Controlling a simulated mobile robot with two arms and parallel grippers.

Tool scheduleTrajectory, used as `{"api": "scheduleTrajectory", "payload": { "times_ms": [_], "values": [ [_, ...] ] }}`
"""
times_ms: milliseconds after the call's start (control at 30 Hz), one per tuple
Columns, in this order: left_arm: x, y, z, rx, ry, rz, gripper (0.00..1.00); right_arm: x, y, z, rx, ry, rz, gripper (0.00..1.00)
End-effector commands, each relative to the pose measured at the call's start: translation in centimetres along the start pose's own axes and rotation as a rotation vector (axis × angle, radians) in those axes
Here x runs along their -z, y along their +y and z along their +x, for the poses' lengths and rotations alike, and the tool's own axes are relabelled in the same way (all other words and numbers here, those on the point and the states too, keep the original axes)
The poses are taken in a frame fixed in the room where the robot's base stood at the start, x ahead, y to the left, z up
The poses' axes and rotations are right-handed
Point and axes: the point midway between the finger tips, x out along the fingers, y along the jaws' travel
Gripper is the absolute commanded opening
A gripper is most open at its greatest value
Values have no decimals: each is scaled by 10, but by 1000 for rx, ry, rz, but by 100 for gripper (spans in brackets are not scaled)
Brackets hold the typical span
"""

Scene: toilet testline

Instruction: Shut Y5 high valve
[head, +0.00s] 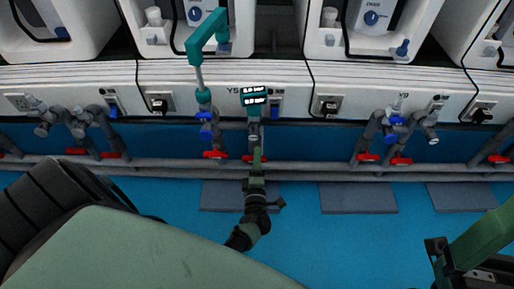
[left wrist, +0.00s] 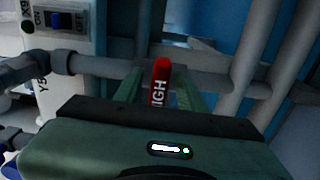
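A red valve handle (left wrist: 160,85) with white lettering, of which "IGH" shows, stands upright in the left wrist view. My left gripper (left wrist: 162,76) has one green finger on each side of it, with narrow gaps visible. The gripper's body hides the handle's lower end. In the head view my left gripper (head: 257,162) is at the pipes below the Y5 label (head: 232,90). A red handle (head: 214,155) shows just left of it. My right arm (head: 472,245) enters at the lower right; its fingers are not visible.
Grey pipes (head: 320,170) run along the wall, with more red handles (head: 401,161) to the right. Flat grey pads (head: 358,198) lie on the blue floor (head: 335,245), which is otherwise open.

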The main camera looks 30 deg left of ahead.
Motion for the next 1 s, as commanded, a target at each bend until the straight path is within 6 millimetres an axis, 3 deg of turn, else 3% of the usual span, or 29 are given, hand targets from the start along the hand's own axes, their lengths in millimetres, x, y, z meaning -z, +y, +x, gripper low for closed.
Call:
{"api": "scheduleTrajectory", "payload": {
  "times_ms": [267, 700, 1000],
  "values": [
    [0, 1, -6, 1, 1, -1, 40, 2, 0, 5, 4, 10, -1, 98],
    [0, 1, -72, 1, 1, -1, 40, 4, 0, 20, 3, 8, -1, 98],
    [0, 0, -78, 0, 0, -1, 40, 3, 0, 18, 0, -5, 0, 98]
  ]
}}
